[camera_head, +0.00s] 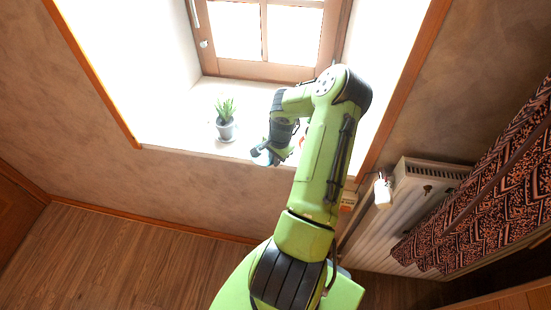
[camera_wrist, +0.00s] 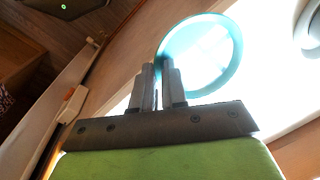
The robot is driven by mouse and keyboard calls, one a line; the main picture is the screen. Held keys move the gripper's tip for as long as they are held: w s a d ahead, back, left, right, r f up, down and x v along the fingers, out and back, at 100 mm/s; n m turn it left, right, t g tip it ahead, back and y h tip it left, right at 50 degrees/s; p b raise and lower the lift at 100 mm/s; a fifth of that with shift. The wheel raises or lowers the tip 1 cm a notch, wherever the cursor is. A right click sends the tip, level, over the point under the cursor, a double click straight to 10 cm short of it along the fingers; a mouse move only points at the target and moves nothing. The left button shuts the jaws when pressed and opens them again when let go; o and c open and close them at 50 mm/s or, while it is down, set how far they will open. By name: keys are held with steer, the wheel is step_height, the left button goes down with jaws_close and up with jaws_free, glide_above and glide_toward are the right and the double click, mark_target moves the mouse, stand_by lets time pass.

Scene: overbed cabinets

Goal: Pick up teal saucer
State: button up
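The teal saucer (camera_wrist: 236,54) is a round, see-through disc with a darker teal rim in the wrist view, over the bright windowsill. In the head view a small pale-blue part of it (camera_head: 262,158) shows at my gripper, near the sill's front edge. My gripper (camera_wrist: 158,68) has its two fingers close together, with the left edge of the saucer's rim between their tips. It looks shut on the rim. The right finger covers part of the rim. I cannot tell whether the saucer touches the sill.
A potted plant (camera_head: 226,130) stands on the white windowsill (camera_head: 180,137) left of my gripper. The window (camera_head: 265,40) is behind. A radiator (camera_head: 385,225) and a patterned curtain (camera_head: 480,205) are at the right. The sill's left part is clear.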

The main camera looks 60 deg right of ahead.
steer(key=o, duration=0.5)
steer(key=r, duration=0.5)
steer(key=s+r, duration=0.1)
steer(key=r, duration=0.4)
steer(key=s+r, duration=0.1)
steer(key=r, duration=0.4)
steer(key=shift+s+a+r+p, duration=0.15)
steer(key=shift+r+p, duration=0.15)
steer(key=shift+c, duration=0.5)
